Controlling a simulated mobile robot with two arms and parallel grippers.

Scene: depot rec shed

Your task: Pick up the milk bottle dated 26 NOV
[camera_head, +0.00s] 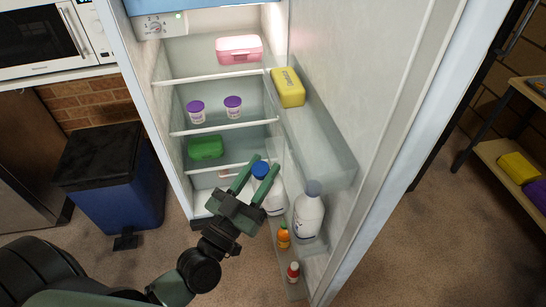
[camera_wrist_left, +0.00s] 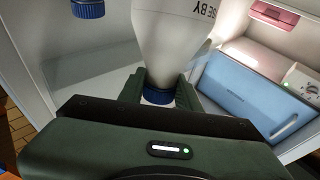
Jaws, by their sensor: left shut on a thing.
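My left gripper (camera_head: 258,170) is shut on the blue cap (camera_head: 260,171) of a white milk bottle (camera_head: 274,203) low at the fridge door. The wrist view shows the cap between the fingers and the white bottle (camera_wrist_left: 172,45) beyond it. Part of its label reads "SE BY"; the date is out of sight. I cannot tell whether its base rests on the rack. A second white bottle (camera_head: 309,214) with a grey-blue cap stands to the right in the low door rack; its date cannot be read. My right gripper is not in view.
The fridge door (camera_head: 375,110) stands open at right. An orange bottle (camera_head: 284,236) and a red-capped bottle (camera_head: 293,272) stand in the low rack. A yellow box (camera_head: 288,87) is in the upper rack. Shelves hold purple-lidded tubs (camera_head: 233,106), a green box (camera_head: 206,148) and a pink box (camera_head: 239,50).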

